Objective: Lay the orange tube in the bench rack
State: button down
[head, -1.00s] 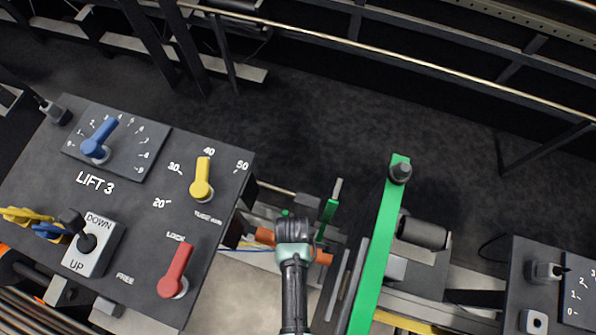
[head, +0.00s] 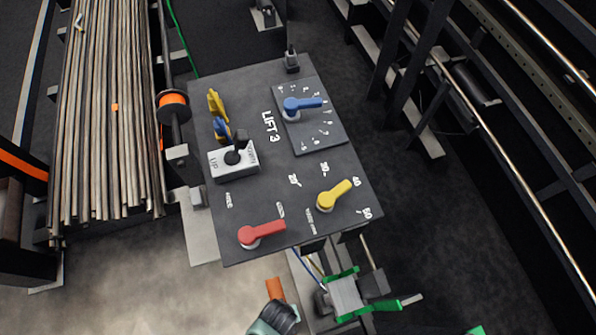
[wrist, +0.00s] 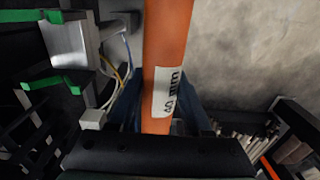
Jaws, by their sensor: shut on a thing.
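The orange tube (head: 275,289) pokes out above my gripper (head: 274,316) at the bottom edge of the head view. In the wrist view the tube (wrist: 167,50) runs up through the picture and carries a white "40 mm" label. My gripper (wrist: 158,115) is shut around it, with a dark blue finger on each side. The tube's far end is cut off by the picture edge. A stack of long grey-brown tubes (head: 110,100) lies at the left of the head view. I cannot tell which structure is the bench rack.
The LIFT 3 panel (head: 250,195), with blue, yellow and red levers, stands in mid-view. Green-edged metal clamps (head: 347,295) sit close right of my gripper. Pale floor (head: 150,280) lies open at lower left. Dark shelving (head: 500,110) stands at right.

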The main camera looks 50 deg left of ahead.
jog(key=s+a+p, duration=0.1)
jog(key=s+a, duration=0.2)
jog(key=s, duration=0.8)
jog(key=shift+s+a+r, duration=0.25)
jog(key=shift+s+a, duration=0.05)
jog(key=shift+a, duration=0.1)
